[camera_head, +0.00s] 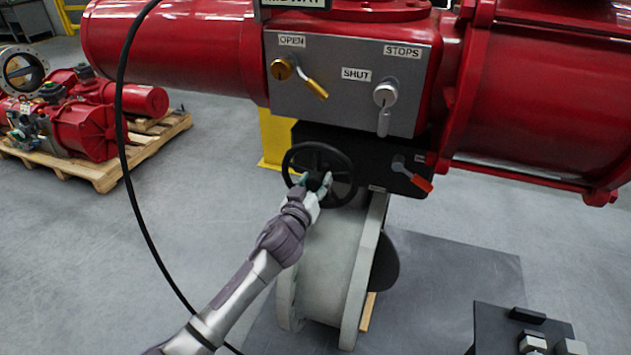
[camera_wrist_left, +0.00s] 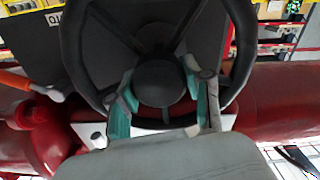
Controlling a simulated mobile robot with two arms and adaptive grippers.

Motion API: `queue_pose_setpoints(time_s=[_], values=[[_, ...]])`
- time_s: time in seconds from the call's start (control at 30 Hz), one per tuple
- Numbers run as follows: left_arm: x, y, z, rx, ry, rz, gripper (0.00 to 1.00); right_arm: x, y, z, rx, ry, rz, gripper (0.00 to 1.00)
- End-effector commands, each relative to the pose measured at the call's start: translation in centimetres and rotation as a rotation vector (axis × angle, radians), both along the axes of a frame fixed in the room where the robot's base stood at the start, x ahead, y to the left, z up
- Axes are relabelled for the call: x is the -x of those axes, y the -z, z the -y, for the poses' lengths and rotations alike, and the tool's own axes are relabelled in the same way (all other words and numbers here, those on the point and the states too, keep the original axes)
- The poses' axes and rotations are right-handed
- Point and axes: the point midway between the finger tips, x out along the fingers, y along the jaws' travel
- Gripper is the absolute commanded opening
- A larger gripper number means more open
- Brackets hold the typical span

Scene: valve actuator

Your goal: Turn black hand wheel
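The black hand wheel (camera_head: 300,165) stands on the front of the valve under the red actuator, facing me. In the left wrist view the wheel (camera_wrist_left: 75,45) fills the upper middle, with its round hub (camera_wrist_left: 158,84) in the centre. My left gripper (camera_head: 316,184) is at the lower half of the wheel. In the wrist view its two fingers (camera_wrist_left: 163,105) are apart, one on each side of the hub, with no rim or spoke clearly clamped. Whether the fingers touch the hub I cannot tell. My right gripper is not in view.
Above the wheel is a grey panel (camera_head: 345,75) with a brass lever (camera_head: 312,87) and a silver lever (camera_head: 384,108). An orange-handled lever (camera_head: 413,177) is right of the wheel. A black cable (camera_head: 122,150) hangs at left. A pallet (camera_head: 105,172) with red equipment stands behind.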

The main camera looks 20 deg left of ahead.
Motion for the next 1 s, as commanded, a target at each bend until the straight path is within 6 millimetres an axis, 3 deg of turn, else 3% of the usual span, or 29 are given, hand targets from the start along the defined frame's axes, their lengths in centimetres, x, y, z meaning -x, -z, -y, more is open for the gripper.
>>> queue_pose_setpoints(time_s=[0.03,0.2,0.23,0.4,0.7,0.97,1.0], values=[[0.01,0.01,0.01,0.000,0.000,0.000,0.30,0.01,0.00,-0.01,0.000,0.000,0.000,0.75],[0.02,0.02,0.01,0.000,0.000,0.000,0.02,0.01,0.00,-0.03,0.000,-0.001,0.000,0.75],[0.02,0.02,0.01,0.000,0.000,0.000,0.00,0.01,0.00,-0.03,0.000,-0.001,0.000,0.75],[0.02,0.12,0.07,0.021,0.001,-0.001,0.00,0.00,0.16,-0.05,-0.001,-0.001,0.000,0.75],[0.01,0.07,-0.07,0.221,0.000,-0.008,0.00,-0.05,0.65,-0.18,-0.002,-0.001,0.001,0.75],[0.01,0.03,-0.08,0.223,0.001,-0.007,0.00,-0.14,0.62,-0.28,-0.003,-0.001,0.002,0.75],[0.01,0.03,-0.08,0.223,0.001,-0.007,0.52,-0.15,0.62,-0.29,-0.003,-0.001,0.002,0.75]])
